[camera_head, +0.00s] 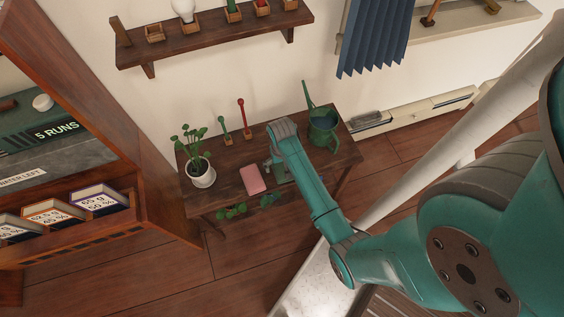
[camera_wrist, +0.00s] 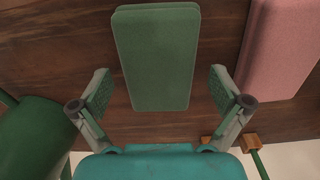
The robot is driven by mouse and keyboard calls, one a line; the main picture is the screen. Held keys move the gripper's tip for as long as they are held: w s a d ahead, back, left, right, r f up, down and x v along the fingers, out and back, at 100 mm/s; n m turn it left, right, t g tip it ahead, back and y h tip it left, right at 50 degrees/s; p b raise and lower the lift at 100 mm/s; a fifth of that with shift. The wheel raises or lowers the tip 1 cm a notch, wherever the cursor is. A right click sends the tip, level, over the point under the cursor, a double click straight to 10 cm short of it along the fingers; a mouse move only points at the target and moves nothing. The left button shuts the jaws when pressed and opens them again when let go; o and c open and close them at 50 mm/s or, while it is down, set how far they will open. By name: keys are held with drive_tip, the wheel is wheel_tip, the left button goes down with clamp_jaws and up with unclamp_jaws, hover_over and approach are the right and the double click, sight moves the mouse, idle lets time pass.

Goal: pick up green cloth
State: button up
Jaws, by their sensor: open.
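The green cloth (camera_wrist: 157,60) is a flat, folded rectangle lying on the dark wooden table (camera_wrist: 60,45). In the wrist view, my gripper (camera_wrist: 161,90) is open, with one finger on each side of the cloth's near end. I see gaps between both fingers and the cloth, and nothing is held. In the head view, my gripper (camera_head: 278,168) is over the table, and my arm hides most of the cloth there.
A pink cloth (camera_head: 252,180) lies just left of my gripper in the head view. A green watering can (camera_head: 323,132) stands to the right, and a potted plant (camera_head: 202,178) at the left. Small red and green upright items stand along the back. A wall shelf (camera_head: 210,37) hangs above.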

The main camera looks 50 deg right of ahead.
sight(281, 165)
drive_tip(key=c, duration=1.2)
wheel_tip(281, 165, up, 10)
drive_tip(key=shift+r, duration=0.1)
